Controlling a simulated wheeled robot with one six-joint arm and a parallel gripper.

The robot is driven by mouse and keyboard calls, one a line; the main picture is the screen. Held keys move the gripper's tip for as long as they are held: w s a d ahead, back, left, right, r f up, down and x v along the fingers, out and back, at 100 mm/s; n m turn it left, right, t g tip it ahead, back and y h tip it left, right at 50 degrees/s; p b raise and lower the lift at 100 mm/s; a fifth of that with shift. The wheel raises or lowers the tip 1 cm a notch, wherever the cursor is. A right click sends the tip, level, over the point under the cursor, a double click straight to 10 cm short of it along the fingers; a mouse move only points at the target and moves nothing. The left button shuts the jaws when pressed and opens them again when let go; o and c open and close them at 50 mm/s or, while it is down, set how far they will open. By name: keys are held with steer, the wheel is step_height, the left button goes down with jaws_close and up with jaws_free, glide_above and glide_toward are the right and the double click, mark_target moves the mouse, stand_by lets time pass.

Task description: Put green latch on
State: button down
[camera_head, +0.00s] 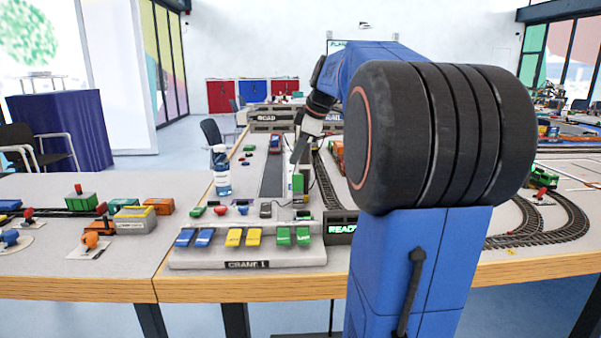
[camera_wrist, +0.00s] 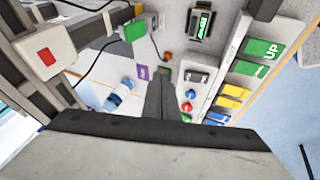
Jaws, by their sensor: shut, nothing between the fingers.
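The crane control panel (camera_head: 247,262), lettered CRANE 1, lies along the table's front edge. A small green knob (camera_head: 196,211) stands at the left of its back row, with a red knob (camera_head: 220,210) and a blue knob (camera_head: 243,210) to its right. In the wrist view the green knob (camera_wrist: 186,118) is partly cut off by my gripper body. I cannot tell its position, or surely that it is the latch. My gripper (camera_head: 297,162) is shut and empty, above and behind the panel. Its fingers (camera_wrist: 160,78) show in the wrist view, apart from the knobs.
Paired blue, yellow and green buttons (camera_head: 293,236) line the panel's front. A lit READY display (camera_head: 342,229) stands at its right. A bottle (camera_head: 221,172) stands behind the panel's left part. A green block (camera_head: 297,184) is near my gripper. Tracks (camera_head: 510,238) lie right.

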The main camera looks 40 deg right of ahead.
steer(key=shift+t, duration=0.5)
steer(key=d, duration=0.1)
steer(key=s+d, duration=0.1)
steer(key=d, duration=0.1)
steer(key=s+d, duration=0.1)
steer(key=d, duration=0.1)
steer(key=shift+s+d+r, duration=0.1)
steer(key=shift+r, duration=0.2)
steer(key=shift+f, duration=0.1)
glide_toward(296, 181)
step_height(296, 181, down, 3)
steer(key=a, duration=0.3)
steer(key=w+d, duration=0.1)
steer(key=w+d+f, duration=0.1)
steer(key=shift+w+d, duration=0.25)
steer(key=shift+w, duration=0.05)
steer(key=shift+w, duration=0.1)
